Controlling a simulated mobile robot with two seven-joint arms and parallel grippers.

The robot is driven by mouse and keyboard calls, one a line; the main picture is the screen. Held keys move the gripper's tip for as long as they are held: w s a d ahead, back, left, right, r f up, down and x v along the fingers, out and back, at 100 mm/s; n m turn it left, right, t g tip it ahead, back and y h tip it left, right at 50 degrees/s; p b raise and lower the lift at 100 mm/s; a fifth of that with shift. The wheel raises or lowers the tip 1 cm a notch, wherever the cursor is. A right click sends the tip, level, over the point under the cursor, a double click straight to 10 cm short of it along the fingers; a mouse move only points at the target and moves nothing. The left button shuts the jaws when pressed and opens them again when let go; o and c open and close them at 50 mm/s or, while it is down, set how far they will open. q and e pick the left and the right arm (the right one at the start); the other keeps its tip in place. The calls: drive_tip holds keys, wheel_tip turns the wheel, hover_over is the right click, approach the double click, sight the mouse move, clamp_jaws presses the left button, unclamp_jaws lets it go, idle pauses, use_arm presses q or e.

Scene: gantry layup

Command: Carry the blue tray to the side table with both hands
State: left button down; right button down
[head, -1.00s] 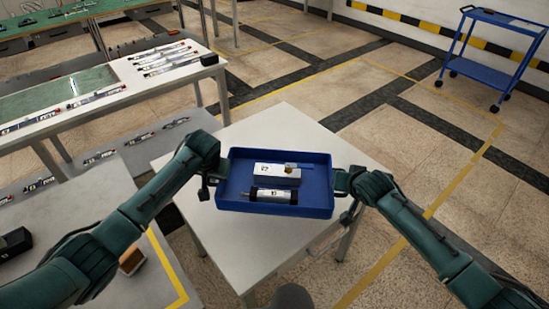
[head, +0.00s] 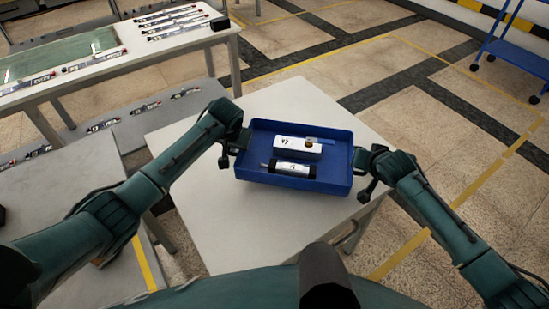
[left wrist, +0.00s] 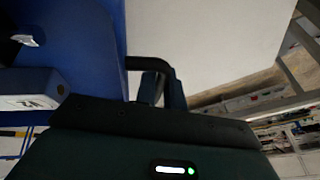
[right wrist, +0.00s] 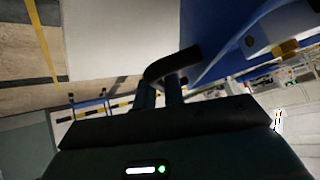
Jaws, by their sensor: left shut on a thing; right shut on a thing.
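The blue tray (head: 290,183) is level over the white side table (head: 225,230); I cannot tell whether its bottom touches the top. In it lie a white-grey block (head: 296,146) and a grey cylinder with dark ends (head: 293,169). My left gripper (head: 237,146) is shut on the tray's left end. My right gripper (head: 361,161) is shut on its right end. The tray wall also shows in the left wrist view (left wrist: 90,35) and the right wrist view (right wrist: 225,40); dark fingers partly hide the grip there.
A workbench (head: 150,55) with several labelled parts stands at the back left, with a lower grey surface (head: 70,190) in front of it. A blue cart (head: 515,50) is at the far right. The tiled floor between is clear.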

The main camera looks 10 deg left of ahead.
sight(357, 182)
use_arm(q)
drive_tip(key=shift+f, duration=0.5)
use_arm(e)
drive_tip(key=shift+f, duration=0.45)
use_arm(q)
drive_tip(key=shift+f+b, duration=0.15)
drive_tip(key=shift+b, duration=0.15)
use_arm(e)
drive_tip(key=shift+f, duration=0.15)
